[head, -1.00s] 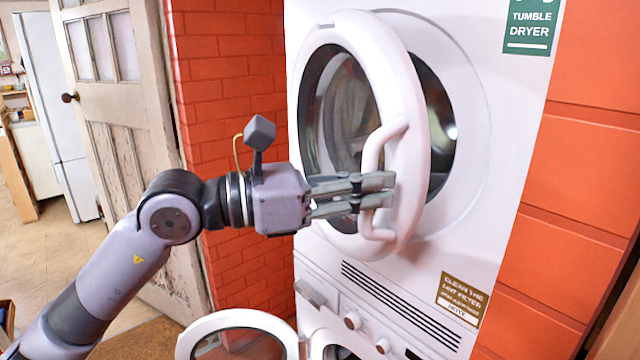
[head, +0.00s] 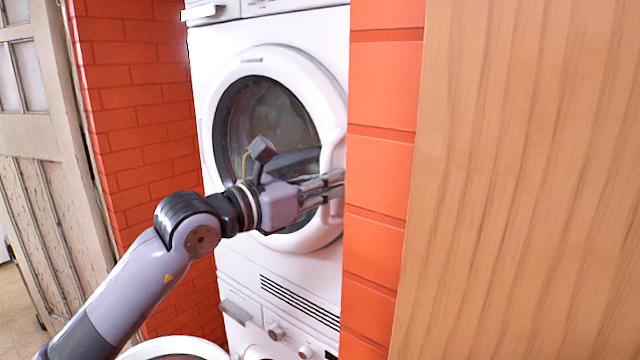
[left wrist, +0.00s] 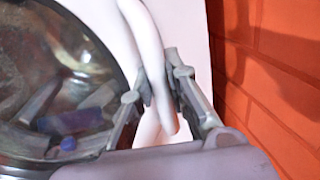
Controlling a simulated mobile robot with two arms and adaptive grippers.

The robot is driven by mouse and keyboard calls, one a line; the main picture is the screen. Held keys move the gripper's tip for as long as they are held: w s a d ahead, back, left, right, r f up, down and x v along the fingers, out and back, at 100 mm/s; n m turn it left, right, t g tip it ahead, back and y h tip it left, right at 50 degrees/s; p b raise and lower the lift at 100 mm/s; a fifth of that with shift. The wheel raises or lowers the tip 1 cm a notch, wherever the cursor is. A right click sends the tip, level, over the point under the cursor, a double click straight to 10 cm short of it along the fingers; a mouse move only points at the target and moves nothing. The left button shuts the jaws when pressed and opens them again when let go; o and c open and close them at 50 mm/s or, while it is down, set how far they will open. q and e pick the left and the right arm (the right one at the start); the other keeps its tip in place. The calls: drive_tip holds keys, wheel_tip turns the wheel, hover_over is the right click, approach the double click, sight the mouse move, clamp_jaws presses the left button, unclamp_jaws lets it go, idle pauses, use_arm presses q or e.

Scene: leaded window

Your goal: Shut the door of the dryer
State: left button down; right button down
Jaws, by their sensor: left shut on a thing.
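The dryer (head: 300,262) is the white upper machine, with its round door facing me. The door (head: 224,82) has a white ring around dark glass and lies flat or nearly flat against the dryer's front. I cannot tell whether a small gap is left or whether it is latched. The door's white handle (head: 331,148) is on its right side. My left gripper (head: 336,186) is shut on this handle. In the left wrist view, the handle (left wrist: 150,42) passes between the fingers (left wrist: 158,88), beside the glass. My right gripper is out of view.
A second machine with a round door (head: 150,350) swung open stands below. A red brick wall (head: 140,100) is on the left, and an orange block wall (head: 382,150) partly hides the dryer's right side. A wooden panel (head: 520,180) fills the right.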

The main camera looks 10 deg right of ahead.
use_arm(q)
drive_tip(key=shift+r, duration=0.3)
drive_tip(key=c, duration=1.9)
unclamp_jaws()
drive_tip(key=shift+d, duration=0.15)
drive_tip(key=shift+o, duration=0.6)
drive_tip(key=shift+w+d+f, duration=0.15)
drive_tip(key=shift+d+f, duration=0.05)
drive_tip(key=shift+d, duration=0.1)
drive_tip(key=shift+o, duration=1.2)
drive_tip(key=shift+a+f, duration=0.1)
drive_tip(key=shift+a, duration=0.2)
drive_tip(key=v, duration=1.2)
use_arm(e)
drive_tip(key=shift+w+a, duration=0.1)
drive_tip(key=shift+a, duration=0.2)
use_arm(q)
drive_tip(key=shift+d, duration=0.1)
